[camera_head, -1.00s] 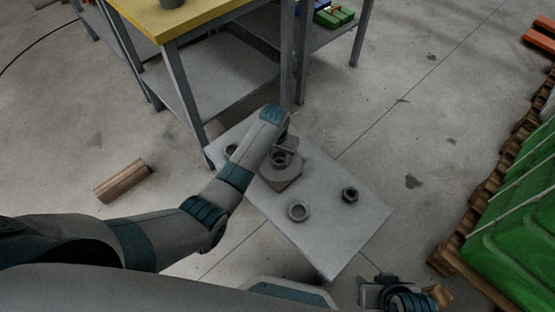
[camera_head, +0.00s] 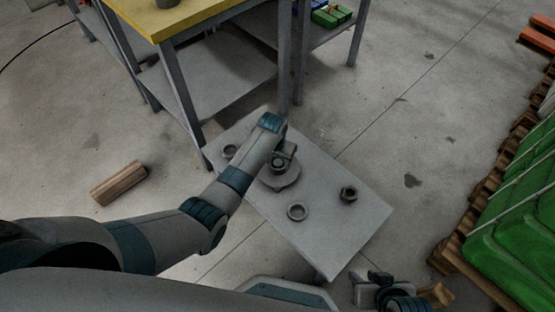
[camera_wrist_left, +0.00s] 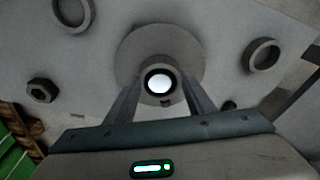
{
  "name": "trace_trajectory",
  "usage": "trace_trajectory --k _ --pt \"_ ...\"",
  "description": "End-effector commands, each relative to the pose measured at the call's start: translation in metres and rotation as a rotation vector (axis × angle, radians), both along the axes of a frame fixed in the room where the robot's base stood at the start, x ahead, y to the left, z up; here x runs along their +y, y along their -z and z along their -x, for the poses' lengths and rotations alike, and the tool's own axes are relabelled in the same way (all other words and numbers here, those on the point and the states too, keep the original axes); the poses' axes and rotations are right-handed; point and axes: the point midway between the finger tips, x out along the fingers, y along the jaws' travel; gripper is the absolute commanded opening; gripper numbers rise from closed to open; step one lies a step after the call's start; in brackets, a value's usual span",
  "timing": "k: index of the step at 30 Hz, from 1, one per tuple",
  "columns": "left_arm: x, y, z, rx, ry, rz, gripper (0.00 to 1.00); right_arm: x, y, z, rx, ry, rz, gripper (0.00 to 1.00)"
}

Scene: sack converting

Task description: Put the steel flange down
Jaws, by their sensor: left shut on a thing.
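The grey steel flange (camera_head: 285,184), a round disc with a raised hub, is low over the small grey table (camera_head: 335,240). It looks level and appears to lie on the tabletop; any thin gap underneath cannot be seen. My left gripper (camera_head: 283,158) is shut on its hub from above. In the left wrist view the flange disc (camera_wrist_left: 160,42) shows behind the hub's round bore, with the two fingers (camera_wrist_left: 161,103) on either side of the hub. My right gripper (camera_head: 372,284) is at the bottom edge, away from the table; its jaw opening is unclear.
A ring (camera_head: 297,212), a dark nut (camera_head: 348,194) and another ring (camera_head: 230,151) lie around the flange on the table. A yellow-topped bench (camera_head: 190,18) stands behind. Green sacks on a pallet (camera_head: 520,205) are at right. A wooden block (camera_head: 118,184) lies on the floor.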

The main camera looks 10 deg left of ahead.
Motion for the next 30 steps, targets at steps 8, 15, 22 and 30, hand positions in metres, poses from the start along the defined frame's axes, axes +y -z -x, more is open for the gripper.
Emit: trace_trajectory --k 8,15,22,30 --pt "-0.001 -0.001 -0.002 -0.005 0.000 0.001 0.00 -0.002 0.001 -0.001 0.001 0.001 0.005 0.31" --pt "0.000 0.004 0.000 0.000 0.000 0.000 0.68 -0.004 0.002 -0.004 -0.004 0.003 0.007 0.31" --pt "0.000 0.004 0.000 0.000 0.000 0.000 0.68 -0.004 0.002 -0.005 -0.005 0.003 0.008 0.31" --pt "0.000 -0.009 0.000 -0.002 0.000 0.000 0.68 -0.006 -0.001 -0.002 0.008 0.003 0.015 0.31"
